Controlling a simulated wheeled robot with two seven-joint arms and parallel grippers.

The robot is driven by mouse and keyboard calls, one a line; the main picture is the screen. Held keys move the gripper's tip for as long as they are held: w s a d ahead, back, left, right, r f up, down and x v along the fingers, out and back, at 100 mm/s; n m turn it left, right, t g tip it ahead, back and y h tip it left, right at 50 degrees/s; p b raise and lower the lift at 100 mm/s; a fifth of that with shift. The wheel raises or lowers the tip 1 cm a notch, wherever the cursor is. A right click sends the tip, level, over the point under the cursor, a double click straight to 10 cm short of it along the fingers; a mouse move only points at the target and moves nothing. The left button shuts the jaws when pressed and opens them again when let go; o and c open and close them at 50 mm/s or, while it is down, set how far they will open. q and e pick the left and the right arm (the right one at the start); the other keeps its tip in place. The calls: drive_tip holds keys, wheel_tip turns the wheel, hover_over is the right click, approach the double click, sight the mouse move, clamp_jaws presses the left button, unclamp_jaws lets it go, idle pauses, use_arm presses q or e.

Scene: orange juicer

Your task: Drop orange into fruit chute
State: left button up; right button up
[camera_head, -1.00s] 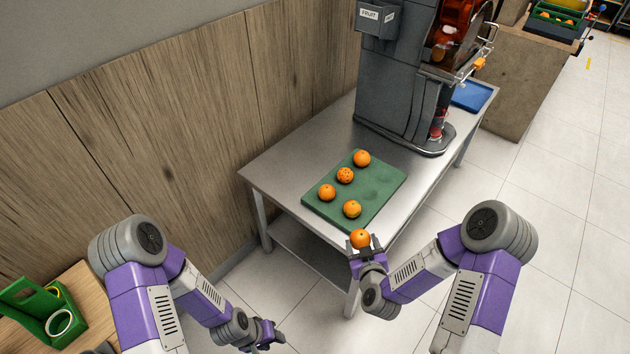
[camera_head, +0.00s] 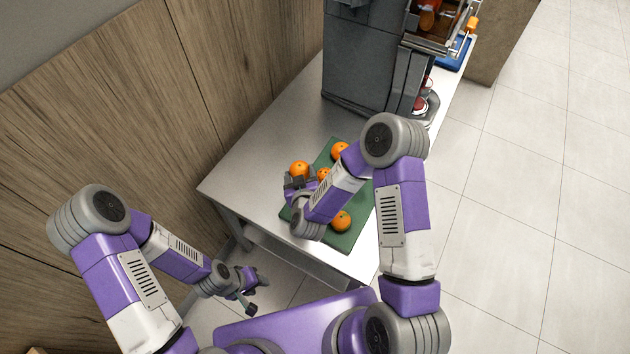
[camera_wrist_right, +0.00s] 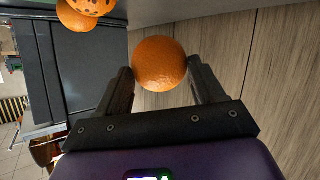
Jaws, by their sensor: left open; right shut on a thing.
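My right gripper (camera_head: 301,181) is shut on an orange (camera_head: 299,168) and holds it near the left edge of the green tray. In the right wrist view the held orange (camera_wrist_right: 160,64) sits between the two dark fingers. Other oranges lie on the green tray (camera_head: 352,240): one at the back (camera_head: 341,150), one in the middle (camera_head: 323,174) and one at the front (camera_head: 341,221). My right arm hides part of the tray. The grey juicer (camera_head: 362,65) stands behind; its FRUIT label is out of view. My left gripper (camera_head: 258,295) is open and empty, low beside the table.
The metal table (camera_head: 262,138) is bare left of the tray and up to the juicer. A wooden panel wall (camera_head: 150,95) runs along its left side. A blue tray (camera_head: 455,56) lies beyond the juicer. The tiled floor at the right is open.

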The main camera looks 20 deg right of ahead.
drive_tip(key=a+m+h, duration=0.2)
drive_tip(key=a, duration=0.7)
drive_tip(key=b, duration=0.3)
hover_over(274, 208)
wheel_tip(274, 208, down, 10)
drive_tip(key=shift+r, duration=0.2)
drive_tip(key=shift+f, duration=0.15)
drive_tip(key=o, duration=1.1)
